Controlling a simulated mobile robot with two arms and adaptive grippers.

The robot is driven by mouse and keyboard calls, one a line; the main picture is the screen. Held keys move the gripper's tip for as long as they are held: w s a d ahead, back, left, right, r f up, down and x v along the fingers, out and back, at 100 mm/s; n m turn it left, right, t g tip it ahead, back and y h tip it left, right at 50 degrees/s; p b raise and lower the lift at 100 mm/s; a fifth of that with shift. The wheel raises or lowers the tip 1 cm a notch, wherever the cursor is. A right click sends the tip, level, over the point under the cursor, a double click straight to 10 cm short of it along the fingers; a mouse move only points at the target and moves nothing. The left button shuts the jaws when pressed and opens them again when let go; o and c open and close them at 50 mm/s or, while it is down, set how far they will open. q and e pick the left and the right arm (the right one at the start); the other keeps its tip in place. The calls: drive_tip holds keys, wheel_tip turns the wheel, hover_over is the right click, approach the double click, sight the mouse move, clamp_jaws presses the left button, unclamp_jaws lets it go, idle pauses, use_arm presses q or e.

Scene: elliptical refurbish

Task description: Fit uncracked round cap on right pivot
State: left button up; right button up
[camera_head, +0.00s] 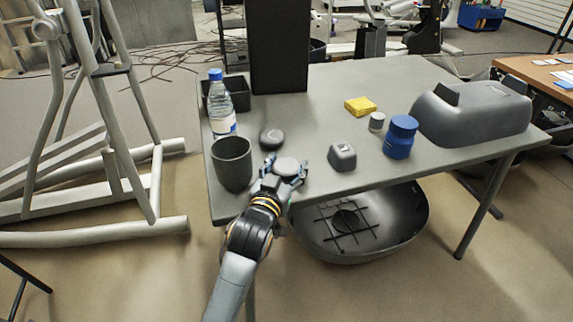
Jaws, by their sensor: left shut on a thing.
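My left gripper (285,172) reaches over the table's front edge, its fingers shut on a light grey round cap (287,164). The cap is at the tabletop; I cannot tell whether it touches the surface. A darker round cap (271,138) lies on the table just behind my gripper. Cracks are too small to make out on either. The grey elliptical frame (149,178) stands at the left, with a round joint (45,27) near its top left. I cannot tell which joint is the right pivot. My right gripper is not in view.
The grey table (310,112) also holds a dark cup (232,165), a water bottle (219,105), a squarish grey cap (342,156), a blue jar (400,137), a yellow sponge (360,106) and a large grey cover (485,115). A dark shell (400,225) lies below.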

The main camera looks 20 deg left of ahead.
use_arm(q)
drive_tip(key=o, duration=1.6)
drive_tip(key=shift+f, duration=0.1)
drive_tip(key=shift+c, duration=0.2)
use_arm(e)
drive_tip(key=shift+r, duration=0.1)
use_arm(q)
drive_tip(key=shift+f, duration=0.1)
drive_tip(key=shift+s+b, duration=0.15)
drive_tip(key=shift+b, duration=0.45)
drive_tip(key=shift+s+p, duration=0.35)
drive_tip(key=shift+s, duration=0.4)
drive_tip(key=s+r+p, duration=0.1)
drive_tip(key=s, duration=1.1)
drive_tip(key=shift+a, duration=0.15)
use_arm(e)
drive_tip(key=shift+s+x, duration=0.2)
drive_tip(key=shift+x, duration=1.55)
use_arm(q)
drive_tip(key=shift+f, duration=0.1)
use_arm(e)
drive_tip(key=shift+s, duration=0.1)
